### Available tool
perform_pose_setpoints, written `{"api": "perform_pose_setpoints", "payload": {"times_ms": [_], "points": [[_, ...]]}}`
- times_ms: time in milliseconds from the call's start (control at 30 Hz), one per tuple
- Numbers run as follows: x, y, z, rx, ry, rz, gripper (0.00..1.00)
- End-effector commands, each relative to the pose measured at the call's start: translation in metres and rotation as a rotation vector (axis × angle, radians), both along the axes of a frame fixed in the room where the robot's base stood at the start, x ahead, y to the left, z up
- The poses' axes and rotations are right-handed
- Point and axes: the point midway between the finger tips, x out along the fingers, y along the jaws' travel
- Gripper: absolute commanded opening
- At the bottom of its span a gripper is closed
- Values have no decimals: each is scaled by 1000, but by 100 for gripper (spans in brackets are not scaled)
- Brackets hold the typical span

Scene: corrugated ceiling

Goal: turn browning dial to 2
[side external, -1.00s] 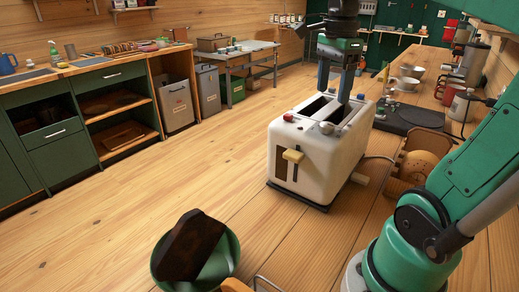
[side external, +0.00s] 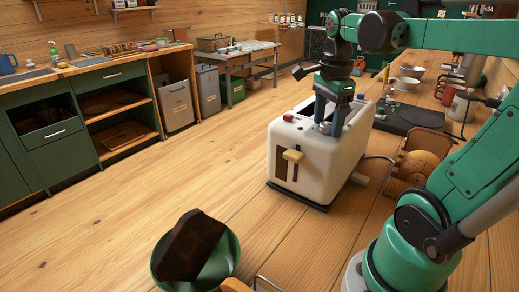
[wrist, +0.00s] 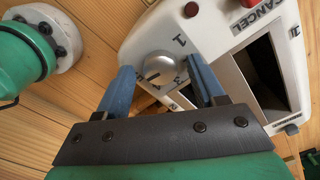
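A 1 and a 3 are legible beside the dial; the 2 and the exact pointer setting are not clear. My gripper (wrist: 160,70) is open, with its blue fingers on either side of the dial and a gap at each side. In the side view my gripper (side external: 332,118) is low over the toaster's top.
A red cancel button (wrist: 248,3) and dark bread slots (wrist: 265,75) are near the dial. A green bowl (side external: 226,262) with a dark slab (side external: 188,245) stands in front. A wooden round object (side external: 422,168) is at the right, and a dark plate (side external: 412,118) lies behind.

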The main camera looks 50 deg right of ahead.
Motion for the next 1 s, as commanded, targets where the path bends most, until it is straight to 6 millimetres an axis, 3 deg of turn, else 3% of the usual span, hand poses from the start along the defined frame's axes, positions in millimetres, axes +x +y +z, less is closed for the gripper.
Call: {"api": "perform_pose_setpoints", "payload": {"times_ms": [33, 200, 567, 1000], "points": [[0, 0, 0, 0, 0, 0, 45], [0, 0, 0, 0, 0, 0, 0], [0, 0, 0, 1, 1, 45, 0], [0, 0, 0, 1, 1, 373, 0]]}}
